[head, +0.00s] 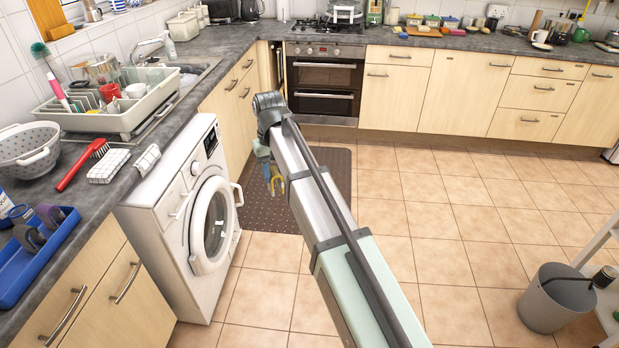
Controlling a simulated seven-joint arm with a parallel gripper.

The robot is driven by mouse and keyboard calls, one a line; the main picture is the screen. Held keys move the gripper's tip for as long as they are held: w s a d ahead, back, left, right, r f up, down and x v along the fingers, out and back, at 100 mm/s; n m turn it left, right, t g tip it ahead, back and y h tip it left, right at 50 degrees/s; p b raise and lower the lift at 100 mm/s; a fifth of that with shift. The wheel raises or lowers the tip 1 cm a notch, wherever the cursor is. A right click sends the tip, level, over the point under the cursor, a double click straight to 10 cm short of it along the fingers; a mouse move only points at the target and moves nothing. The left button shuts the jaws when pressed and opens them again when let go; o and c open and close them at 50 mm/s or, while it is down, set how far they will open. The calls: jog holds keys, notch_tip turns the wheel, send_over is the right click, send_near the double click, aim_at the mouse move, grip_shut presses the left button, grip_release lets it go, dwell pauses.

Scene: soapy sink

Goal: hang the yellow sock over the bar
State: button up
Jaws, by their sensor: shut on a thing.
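My gripper (269,169) is at the end of my arm, low in front of the arm's elbow and above the dark floor mat. It is small in the head view. A small yellow piece (276,184) shows at its jaws, and I take it to be the yellow sock, held clear of other things; its full shape cannot be made out. Several bars show: the upper oven handle (323,65), the lower oven handle (323,96) and cupboard handles. Which one is the task's bar I cannot tell. No sock hangs on the oven handles.
A white washing machine (189,232) stands left of my gripper, its round door (213,224) ajar. The grey worktop (97,205) holds a dish rack (111,117), colander (27,150) and red brush (83,166). A grey bin (556,300) stands right. The tiled floor is mostly clear.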

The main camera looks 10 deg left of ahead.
jog(key=s+a+r+n, duration=0.2)
jog(key=s+a+r, duration=0.35)
jog(key=a, duration=0.75)
jog(key=s+a+r+n, duration=0.2)
jog(key=s+a, duration=0.7)
jog(key=a, duration=0.3)
jog(key=s+a+r+n, duration=0.25)
jog(key=s+a, duration=0.55)
jog(key=a, duration=0.5)
jog(key=s+a+r+n, duration=0.2)
jog(key=s+a+r, duration=0.35)
jog(key=s, duration=0.85)
jog(key=s+a+r+n, duration=0.25)
jog(key=s+a, duration=0.55)
jog(key=s, duration=0.7)
jog(key=s+a+r+n, duration=0.1)
jog(key=s+a+r, duration=0.5)
jog(key=s, duration=0.8)
jog(key=shift+s+a+f, duration=0.1)
jog(key=shift+a+f, duration=0.1)
jog(key=shift+f, duration=2.9)
jog(key=shift+a+f, duration=0.15)
jog(key=shift+f, duration=2.95)
jog(key=o, duration=1.1)
